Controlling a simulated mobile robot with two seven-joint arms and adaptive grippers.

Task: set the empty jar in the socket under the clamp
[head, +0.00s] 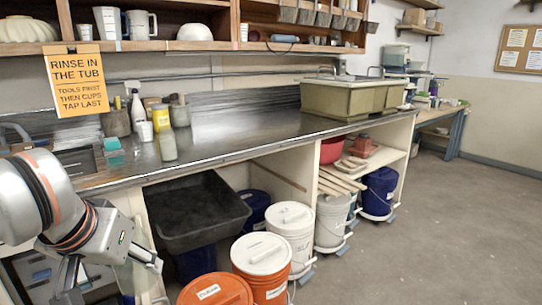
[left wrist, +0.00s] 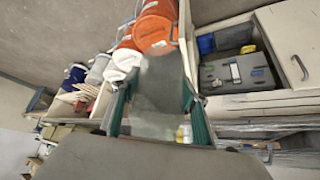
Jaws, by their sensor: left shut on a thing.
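My left gripper (head: 106,274) is at the lower left of the head view, in front of the counter and below its top. In the left wrist view the gripper (left wrist: 160,88) is shut on a grey, see-through jar (left wrist: 158,100), which fills the space between the two dark green fingers. The jar's contents and its far end cannot be made out. I cannot pick out the socket or the clamp in either view. My right gripper is not in view.
The steel counter (head: 240,125) holds a capped grey-green bottle (head: 167,146), teal blocks (head: 113,152) and a beige tub (head: 345,98). The floor (head: 450,230) at right is clear.

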